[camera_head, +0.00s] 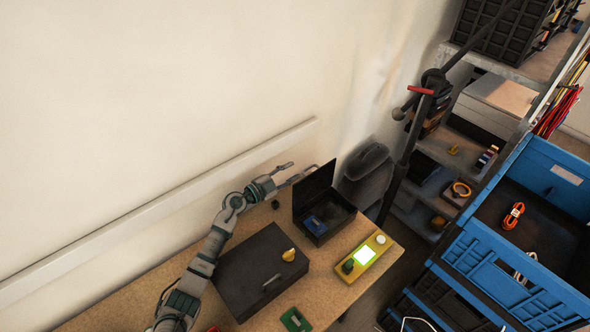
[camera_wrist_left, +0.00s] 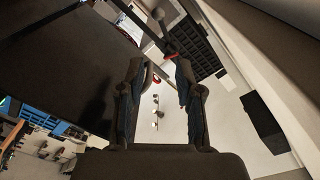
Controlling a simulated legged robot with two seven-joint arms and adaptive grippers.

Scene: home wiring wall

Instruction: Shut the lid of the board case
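The board case (camera_head: 324,232) is a small black box on the wooden table, with a blue item (camera_head: 315,224) inside. Its lid (camera_head: 314,188) stands up, open, on the wall side. My left gripper (camera_head: 302,168) is behind and left of the raised lid, near its upper edge. In the left wrist view its two fingers (camera_wrist_left: 166,78) are apart with nothing between them. A large dark flat panel (camera_wrist_left: 60,60), which looks like the lid, fills the left of that view. Whether gripper and lid touch cannot be told. My right gripper is not in view.
A larger closed dark case (camera_head: 250,268) with a yellow knob-like item (camera_head: 289,255) on it lies left of the board case. A yellow device with a lit screen (camera_head: 366,254) is at the right. A green board (camera_head: 296,319) lies in front. Blue crates (camera_head: 490,265) stand beyond the table.

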